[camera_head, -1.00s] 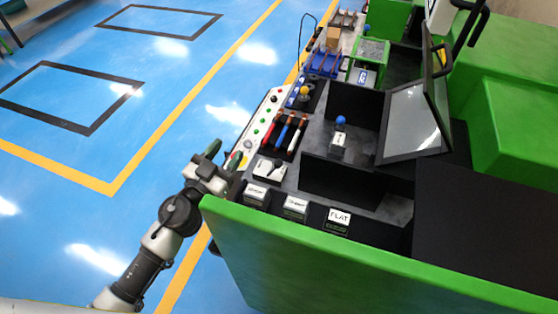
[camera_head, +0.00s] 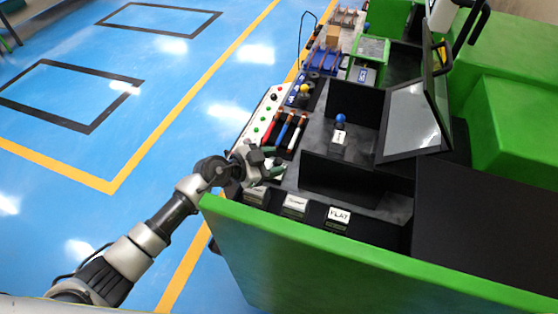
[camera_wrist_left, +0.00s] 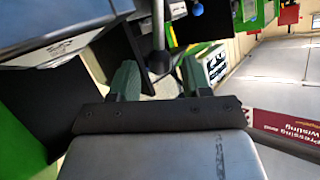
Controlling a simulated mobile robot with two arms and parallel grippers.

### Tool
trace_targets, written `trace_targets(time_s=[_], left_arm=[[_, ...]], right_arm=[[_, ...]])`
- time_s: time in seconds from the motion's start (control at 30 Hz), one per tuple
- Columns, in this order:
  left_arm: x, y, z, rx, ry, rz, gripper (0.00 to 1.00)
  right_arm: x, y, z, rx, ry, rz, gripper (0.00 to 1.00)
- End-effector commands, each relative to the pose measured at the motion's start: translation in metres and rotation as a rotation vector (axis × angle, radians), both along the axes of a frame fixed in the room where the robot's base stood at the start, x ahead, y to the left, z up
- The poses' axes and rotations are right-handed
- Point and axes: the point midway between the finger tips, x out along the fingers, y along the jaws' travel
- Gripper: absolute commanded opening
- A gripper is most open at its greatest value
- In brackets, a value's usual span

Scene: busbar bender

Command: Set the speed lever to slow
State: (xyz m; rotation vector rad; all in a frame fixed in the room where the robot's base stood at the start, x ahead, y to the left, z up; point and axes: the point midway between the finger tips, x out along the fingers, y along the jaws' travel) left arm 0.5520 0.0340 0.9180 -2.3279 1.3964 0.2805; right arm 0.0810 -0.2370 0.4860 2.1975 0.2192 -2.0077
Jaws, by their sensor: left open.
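My left gripper (camera_head: 278,161) is open over the near left end of the machine's control panel. Its green fingers cover most of the white lever plate there in the head view. In the left wrist view the gripper (camera_wrist_left: 159,78) shows its two green fingers apart. A dark lever with a round knob (camera_wrist_left: 159,62) stands in line with the gap between them, probably the speed lever. I cannot tell whether the fingers touch it. Its slow and fast marks are not readable. My right gripper is not in view.
A row of red, blue and orange-tipped handles (camera_head: 287,130) lies just beyond the gripper. A blue-knobbed lever (camera_head: 340,119) stands farther right. A FLAT label block (camera_head: 339,216) sits near the green front wall (camera_head: 330,255). The blue floor at left is clear.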

Motion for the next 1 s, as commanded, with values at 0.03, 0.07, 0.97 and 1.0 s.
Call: trace_targets(time_s=[0.03, 0.07, 0.97, 1.0], left_arm=[[0.004, -0.006, -0.004, -0.002, 0.001, 0.001, 0.48], [0.006, -0.008, -0.005, -0.002, 0.001, 0.001, 0.48], [0.011, -0.018, -0.009, -0.001, 0.000, 0.000, 0.00], [0.010, -0.018, -0.009, -0.002, 0.001, 0.001, 0.00]], right_arm=[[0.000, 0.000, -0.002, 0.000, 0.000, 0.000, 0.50], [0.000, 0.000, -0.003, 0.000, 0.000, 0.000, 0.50], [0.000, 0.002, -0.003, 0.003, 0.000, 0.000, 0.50], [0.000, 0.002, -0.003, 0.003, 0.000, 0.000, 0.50]])
